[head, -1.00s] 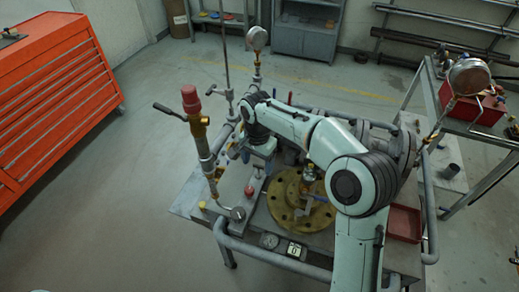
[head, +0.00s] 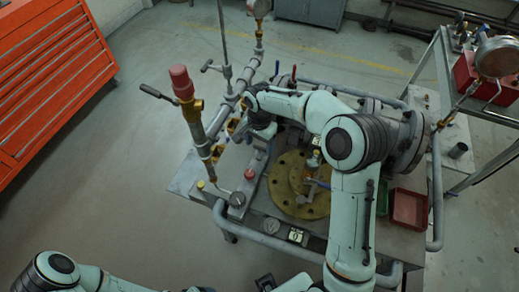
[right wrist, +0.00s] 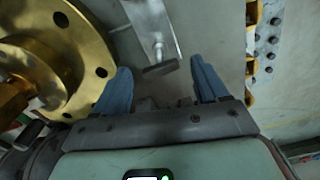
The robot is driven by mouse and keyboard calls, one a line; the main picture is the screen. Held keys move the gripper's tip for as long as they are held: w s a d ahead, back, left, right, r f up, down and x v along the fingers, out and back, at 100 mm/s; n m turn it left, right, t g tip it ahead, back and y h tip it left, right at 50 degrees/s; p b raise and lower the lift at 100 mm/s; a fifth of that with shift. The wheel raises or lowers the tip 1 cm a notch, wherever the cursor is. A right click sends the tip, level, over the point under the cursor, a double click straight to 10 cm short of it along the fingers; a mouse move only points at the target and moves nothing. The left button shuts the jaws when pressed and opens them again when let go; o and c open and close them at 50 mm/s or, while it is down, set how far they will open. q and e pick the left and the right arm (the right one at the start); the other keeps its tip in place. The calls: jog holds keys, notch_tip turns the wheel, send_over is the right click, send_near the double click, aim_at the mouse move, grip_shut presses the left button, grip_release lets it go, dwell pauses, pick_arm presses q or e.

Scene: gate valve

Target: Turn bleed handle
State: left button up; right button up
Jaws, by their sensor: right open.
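A small grey T-shaped handle (right wrist: 160,68) on a metal stem shows in the right wrist view, just ahead of the gap between my fingers; I take it for the bleed handle. My right gripper (right wrist: 160,88) is open, with one blue finger on each side of the gap and nothing held. In the head view my right gripper (head: 257,150) points down over the bench, left of the brass flange (head: 289,202); my wrist hides what lies beneath it. The flange also shows at the left of the right wrist view (right wrist: 72,50). My left arm shows at the lower left; its gripper is not visible.
A standing pipe with a red cap (head: 181,82) and a lever rises left of my right gripper. A red tray (head: 408,208) lies at the right.

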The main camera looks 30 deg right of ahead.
aim_at(259, 147)
jog(key=shift+f, duration=1.85)
jog(key=c, duration=1)
jog(key=shift+c, duration=0.2)
